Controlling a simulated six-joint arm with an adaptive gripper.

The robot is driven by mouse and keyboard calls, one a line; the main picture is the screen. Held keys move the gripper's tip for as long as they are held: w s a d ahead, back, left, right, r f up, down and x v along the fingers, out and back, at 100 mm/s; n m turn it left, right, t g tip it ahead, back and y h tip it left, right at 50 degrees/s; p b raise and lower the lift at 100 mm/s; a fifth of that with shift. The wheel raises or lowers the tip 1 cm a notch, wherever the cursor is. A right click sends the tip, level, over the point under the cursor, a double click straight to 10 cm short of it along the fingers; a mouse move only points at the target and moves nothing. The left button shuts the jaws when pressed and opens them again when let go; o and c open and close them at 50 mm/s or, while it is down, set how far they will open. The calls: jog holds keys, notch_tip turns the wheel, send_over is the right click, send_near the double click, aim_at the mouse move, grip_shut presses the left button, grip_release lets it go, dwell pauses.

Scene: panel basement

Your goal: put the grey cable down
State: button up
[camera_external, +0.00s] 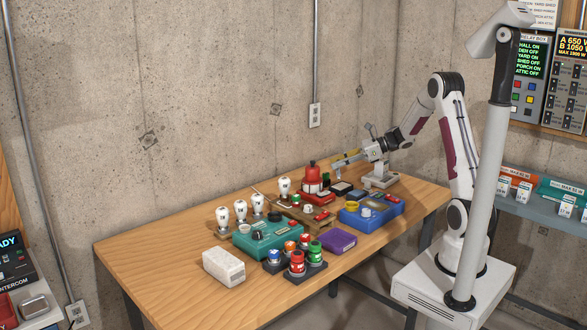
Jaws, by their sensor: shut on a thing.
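My gripper (341,164) reaches out from the right over the back of the wooden table (150,257), with its fingers pointing left. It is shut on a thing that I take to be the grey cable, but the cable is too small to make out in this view. The fingers are above the tabletop, near a red bottle-shaped item (312,175). I cannot tell whether the held thing touches anything below.
Several white bulbs (240,210), a teal box (268,238), a blue tray (375,219), a purple box (337,241), red and green knobs (297,262) and a white block (223,267) crowd the table's middle. A grey device (381,180) stands below my wrist. The left end is clear.

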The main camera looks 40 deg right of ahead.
notch_tip(320, 180, down, 6)
dwell(0.5)
jog(key=shift+f, duration=0.1)
jog(key=shift+f, duration=1.8)
jog(key=shift+f, duration=0.1)
jog(key=o, duration=1)
jog(key=shift+c, duration=0.2)
jog(key=v, duration=1.2)
